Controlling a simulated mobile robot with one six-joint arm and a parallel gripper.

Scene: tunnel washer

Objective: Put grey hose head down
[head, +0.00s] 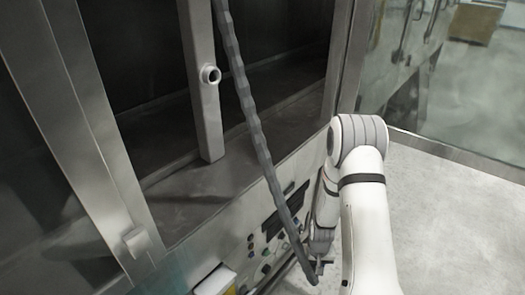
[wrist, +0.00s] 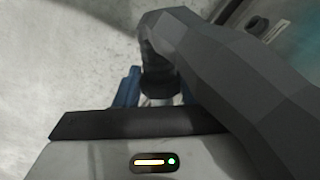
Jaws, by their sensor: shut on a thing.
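The grey hose (head: 247,100) hangs from the top of the head view and runs down to the right, in front of the washer's panel. Its lower end curves in at my gripper (head: 319,265). In the wrist view the thick grey hose (wrist: 230,75) bends over and its end goes down between my gripper's fingers (wrist: 155,98), which show blue on both sides. My gripper is shut on the hose's head. The head's tip is hidden by the gripper and the hose.
A control panel (head: 268,238) with buttons is beside my gripper. A metal post (head: 203,95) with a round pipe stub (head: 210,74) stands left of the hose. A glass panel (head: 455,95) stands behind my arm. Bare concrete floor (head: 450,230) lies to the right.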

